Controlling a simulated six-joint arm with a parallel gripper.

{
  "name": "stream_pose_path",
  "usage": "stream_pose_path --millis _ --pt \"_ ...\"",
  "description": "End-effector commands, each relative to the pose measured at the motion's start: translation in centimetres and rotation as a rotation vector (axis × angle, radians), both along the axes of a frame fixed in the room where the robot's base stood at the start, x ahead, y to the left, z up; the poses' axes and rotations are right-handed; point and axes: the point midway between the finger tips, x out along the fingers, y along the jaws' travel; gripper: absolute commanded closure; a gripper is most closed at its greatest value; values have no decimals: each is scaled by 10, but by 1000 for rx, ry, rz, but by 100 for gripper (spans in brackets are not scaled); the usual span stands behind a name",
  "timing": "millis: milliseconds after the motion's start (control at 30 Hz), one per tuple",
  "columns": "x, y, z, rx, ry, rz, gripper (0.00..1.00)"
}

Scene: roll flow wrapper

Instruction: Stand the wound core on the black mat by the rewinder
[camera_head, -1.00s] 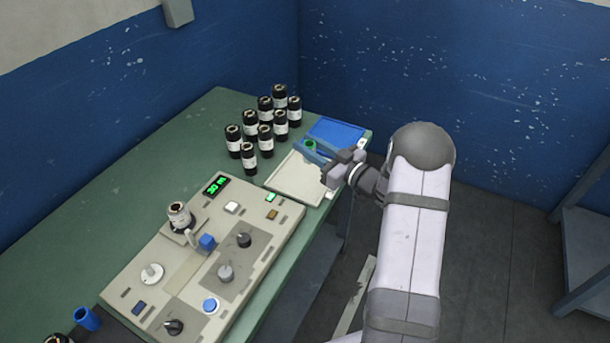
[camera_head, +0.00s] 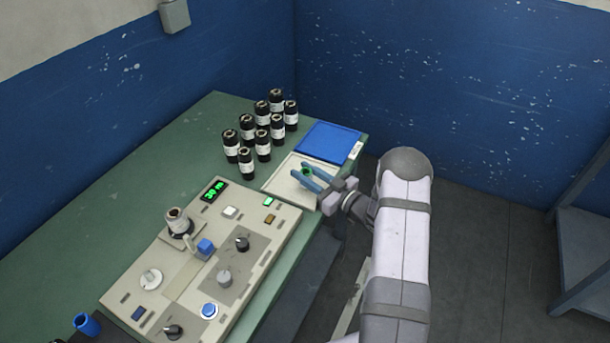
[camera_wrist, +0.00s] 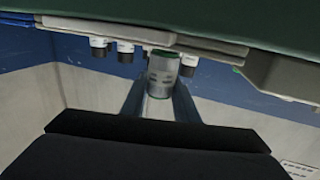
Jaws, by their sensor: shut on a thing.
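My gripper (camera_head: 308,177) has two blue fingers shut on a small grey cylinder with a green rim (camera_wrist: 163,72). In the head view its green top (camera_head: 307,171) shows between the fingers, over the white tray (camera_head: 279,183). In the wrist view the cylinder looks in line with the fingers; I cannot tell its height above the tray. The rewinder (camera_head: 263,262) is a beige panel with knobs and a lit green display.
Several black cylinders with white labels (camera_head: 246,162) stand grouped behind the white tray. A blue tray (camera_head: 329,143) lies beyond it at the table's far right corner. A blue cup (camera_head: 87,323) is at the lower left. The green table (camera_head: 130,213) is clear on the left.

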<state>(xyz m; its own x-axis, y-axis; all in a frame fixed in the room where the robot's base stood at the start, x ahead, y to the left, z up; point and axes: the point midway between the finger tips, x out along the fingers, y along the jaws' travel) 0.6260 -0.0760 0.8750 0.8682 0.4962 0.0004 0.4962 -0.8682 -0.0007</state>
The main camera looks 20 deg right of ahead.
Motion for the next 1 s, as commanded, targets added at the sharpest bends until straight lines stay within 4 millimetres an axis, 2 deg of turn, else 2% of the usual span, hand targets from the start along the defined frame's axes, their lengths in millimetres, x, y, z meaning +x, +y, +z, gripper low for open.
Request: stream_pose_path --millis 133,567,600,667,1000 --pt "0 0 -12 0 -1 0 98" --pt "0 0 -17 0 -1 0 98" --pt "0 0 -18 0 -1 0 70" --pt "0 0 -16 0 -1 0 56" --pt "0 0 -15 0 -1 0 54"
